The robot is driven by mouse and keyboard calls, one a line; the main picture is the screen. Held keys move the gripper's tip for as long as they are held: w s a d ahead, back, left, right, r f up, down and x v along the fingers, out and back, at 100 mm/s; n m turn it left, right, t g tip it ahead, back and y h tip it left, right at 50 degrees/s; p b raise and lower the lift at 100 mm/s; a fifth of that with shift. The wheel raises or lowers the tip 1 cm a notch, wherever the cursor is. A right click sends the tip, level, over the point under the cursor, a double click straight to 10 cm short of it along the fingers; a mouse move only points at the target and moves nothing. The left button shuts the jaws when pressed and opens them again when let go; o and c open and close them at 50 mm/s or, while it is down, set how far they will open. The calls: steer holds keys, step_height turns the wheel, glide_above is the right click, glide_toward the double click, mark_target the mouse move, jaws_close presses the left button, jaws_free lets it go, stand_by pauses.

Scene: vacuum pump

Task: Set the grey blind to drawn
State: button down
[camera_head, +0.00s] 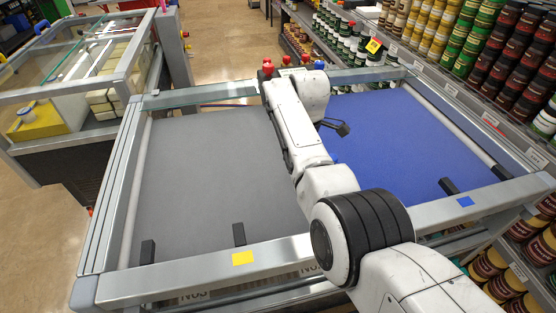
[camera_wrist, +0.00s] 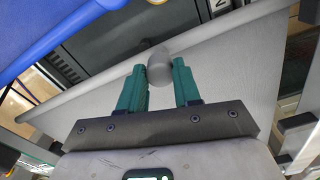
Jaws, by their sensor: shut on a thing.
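The grey blind (camera_head: 205,185) lies as a flat grey sheet across the left part of the metal frame in the head view. In the wrist view the grey blind (camera_wrist: 235,70) shows as a pale sheet with a rounded bar along its edge. My gripper (camera_wrist: 160,78) has green fingers shut on a grey rounded knob (camera_wrist: 159,66) at that bar. In the head view my arm reaches over the frame between the grey and blue sheets, and the fingertips cannot be made out there.
A blue blind (camera_head: 395,140) covers the right part of the frame; its blue bar (camera_wrist: 60,40) shows in the wrist view. Yellow (camera_head: 243,258) and blue (camera_head: 466,201) tags mark the front rail (camera_head: 190,272). Red knobs stand at the back rail. Shelves of cans (camera_head: 485,45) flank the right.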

steer(key=shift+w+d+r, duration=0.1)
steer(key=shift+w+d, duration=0.05)
steer(key=shift+d, duration=0.4)
steer(key=shift+w+d, duration=0.15)
steer(key=shift+d, duration=0.4)
steer(key=c, duration=0.8)
jaws_free()
step_height(320, 180, up, 11)
steer(key=shift+f+b, duration=0.15)
steer(key=shift+b, duration=0.5)
steer(key=shift+c, duration=0.2)
